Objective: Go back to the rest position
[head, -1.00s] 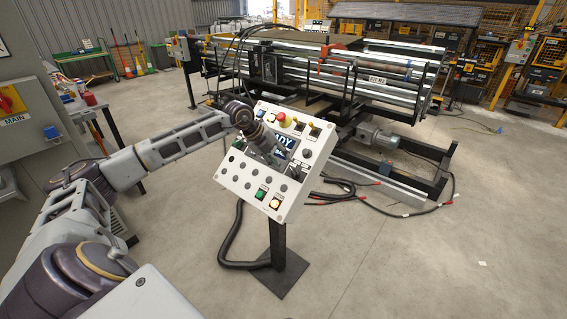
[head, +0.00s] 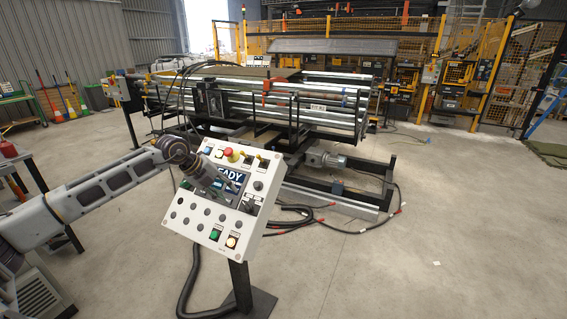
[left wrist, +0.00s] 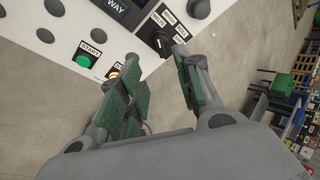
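My left gripper (head: 236,190) is in front of the white control panel (head: 178,222), over its screen (head: 231,177). In the left wrist view its green-padded fingers (left wrist: 155,58) stand apart with nothing between them, so it is open. The panel also shows in that view (left wrist: 60,18), with the green START button (left wrist: 84,61), a lit button partly hidden by a finger, and a black rotary selector (left wrist: 151,34). I cannot tell if the fingers touch the panel. The panel's red button (head: 232,154) is at its top. My right gripper is not in view.
The panel stands on a black post with a floor plate (head: 262,304). Behind it is a roller machine (head: 330,115) with a black frame, and cables (head: 300,218) lie on the floor. Yellow fencing (head: 515,75) is at the back. The concrete floor at right (head: 440,225) is clear.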

